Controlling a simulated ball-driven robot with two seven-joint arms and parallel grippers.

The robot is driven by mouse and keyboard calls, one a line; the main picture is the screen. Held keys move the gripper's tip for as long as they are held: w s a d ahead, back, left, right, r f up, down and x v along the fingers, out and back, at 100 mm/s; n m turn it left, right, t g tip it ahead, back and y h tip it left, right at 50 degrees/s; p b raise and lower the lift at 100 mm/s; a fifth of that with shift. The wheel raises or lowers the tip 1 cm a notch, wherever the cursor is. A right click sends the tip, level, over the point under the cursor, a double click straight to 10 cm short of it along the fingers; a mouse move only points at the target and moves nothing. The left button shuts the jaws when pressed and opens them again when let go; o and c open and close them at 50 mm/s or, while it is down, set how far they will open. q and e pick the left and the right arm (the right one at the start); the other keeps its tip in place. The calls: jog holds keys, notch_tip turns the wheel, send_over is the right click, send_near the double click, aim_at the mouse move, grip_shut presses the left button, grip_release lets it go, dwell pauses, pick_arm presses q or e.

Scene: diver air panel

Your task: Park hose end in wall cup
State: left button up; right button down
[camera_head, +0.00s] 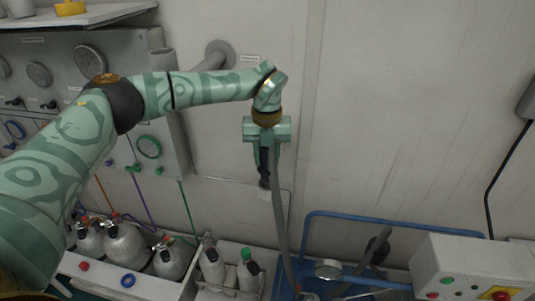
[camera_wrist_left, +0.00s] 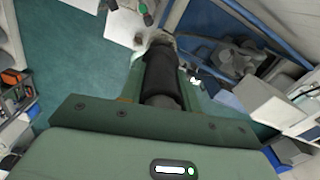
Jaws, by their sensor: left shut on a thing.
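My left gripper (camera_head: 265,152) hangs in front of the wall, pointing down, shut on the hose end. The black hose end (camera_head: 264,180) sticks out below the jaws, and the grey hose (camera_head: 280,225) runs down from there to the blue-framed area. In the left wrist view the black hose end (camera_wrist_left: 160,72) stands between the green fingers. A grey tube with a round wall flange (camera_head: 220,52), likely the wall cup, is up and left of the gripper, apart from it, partly hidden behind my arm. My right gripper is not in view.
A gauge panel (camera_head: 38,74) is on the wall at the left, behind my arm. Grey cylinders (camera_head: 125,245) stand in a white rack below. A blue rail (camera_head: 395,226) and a white control box (camera_head: 470,268) are at lower right.

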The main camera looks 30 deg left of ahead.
aim_at(267, 170)
pick_arm(q)
jog(key=shift+f, duration=0.15)
jog(key=shift+f+b, duration=1.45)
jog(key=shift+f, duration=1)
jog(key=o, duration=1.1)
jog(key=shift+r, duration=0.1)
jog(key=shift+o, duration=0.2)
notch_tip(267, 170, up, 16)
jog(key=shift+r+b, duration=0.2)
jog(key=shift+b, duration=0.7)
